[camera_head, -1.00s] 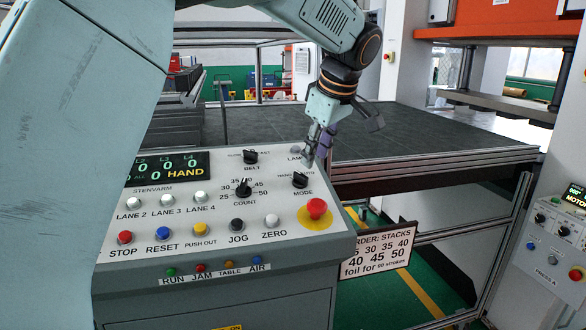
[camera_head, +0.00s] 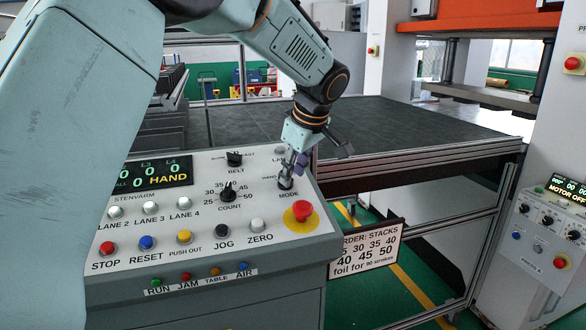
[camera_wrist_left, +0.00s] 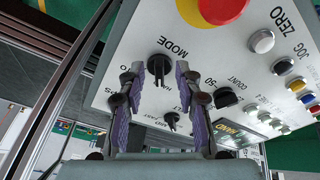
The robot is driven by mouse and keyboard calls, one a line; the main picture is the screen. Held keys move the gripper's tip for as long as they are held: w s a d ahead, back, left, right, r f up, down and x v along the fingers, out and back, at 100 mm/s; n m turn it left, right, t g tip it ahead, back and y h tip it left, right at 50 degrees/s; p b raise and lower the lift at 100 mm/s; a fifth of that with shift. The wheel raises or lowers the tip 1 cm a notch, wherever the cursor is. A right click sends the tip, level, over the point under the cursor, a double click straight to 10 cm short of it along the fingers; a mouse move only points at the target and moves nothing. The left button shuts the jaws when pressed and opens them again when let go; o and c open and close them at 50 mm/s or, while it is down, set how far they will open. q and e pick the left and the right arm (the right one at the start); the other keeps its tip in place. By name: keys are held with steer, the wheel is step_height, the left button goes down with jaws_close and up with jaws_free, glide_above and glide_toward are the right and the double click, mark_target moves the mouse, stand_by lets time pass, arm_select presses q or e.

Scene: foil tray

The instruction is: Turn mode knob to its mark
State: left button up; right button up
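The black mode knob (camera_wrist_left: 158,64) sits on the control panel (camera_head: 262,222), beside its MODE lettering. Small lettering lies around the knob, partly behind the fingers. My right gripper is in neither view.
The red stop button (camera_head: 299,212) on its yellow disc is close to the mode knob. The count knob (camera_head: 228,192) and belt knob (camera_head: 234,159) are to its left. A dark table (camera_head: 400,130) lies behind. A white order sign (camera_head: 366,246) hangs at the panel's right.

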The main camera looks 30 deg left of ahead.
arm_select(q)
steer(key=a+f, duration=0.1)
steer(key=w+a+f, duration=0.1)
steer(key=a, duration=0.1)
steer(key=shift+a, duration=0.15)
steer(key=d, duration=0.1)
steer(key=d+r, duration=0.1)
steer(key=shift+s+d, duration=0.3)
steer(key=shift+c, duration=1)
steer(key=shift+s+d+r, duration=0.1)
steer(key=shift+d, duration=0.15)
steer(key=shift+c, duration=0.7)
steer(key=shift+a+f, duration=0.2)
steer(key=shift+a, duration=0.35)
steer(key=shift+a+f, duration=0.2)
steer(key=shift+a, duration=0.3)
jaws_close()
steer(key=shift+d, duration=0.1)
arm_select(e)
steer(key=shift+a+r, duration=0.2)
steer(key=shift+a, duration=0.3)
